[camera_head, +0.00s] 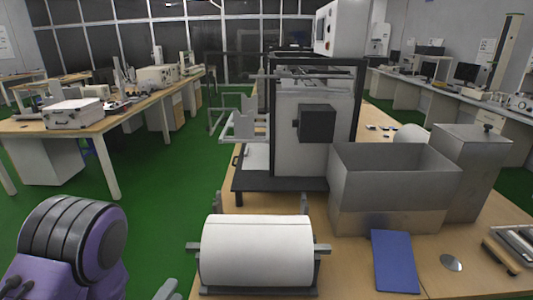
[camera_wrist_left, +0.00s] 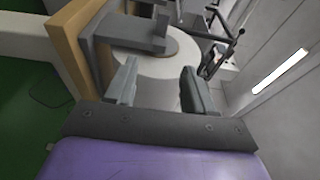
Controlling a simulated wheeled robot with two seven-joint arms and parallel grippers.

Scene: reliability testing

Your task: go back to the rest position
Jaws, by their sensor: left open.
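My left gripper (camera_head: 168,290) shows at the bottom edge of the head view, beside my purple and black arm, with only its fingertips in the picture. In the left wrist view the left gripper (camera_wrist_left: 158,88) is open, its two grey fingers apart with nothing held between them. A white roll on a dark stand (camera_head: 257,250) lies to the right of the gripper, apart from it. A pale round surface, seemingly the end of this roll, shows beyond the fingers in the left wrist view (camera_wrist_left: 150,68). My right gripper is not in view.
A wooden table (camera_head: 350,270) carries a grey machine (camera_head: 310,120), an open metal bin (camera_head: 390,185), a blue folder (camera_head: 394,260) and a round metal disc (camera_head: 451,262). A second bench (camera_head: 100,122) with equipment stands at the left. Green floor (camera_head: 160,200) is clear between them.

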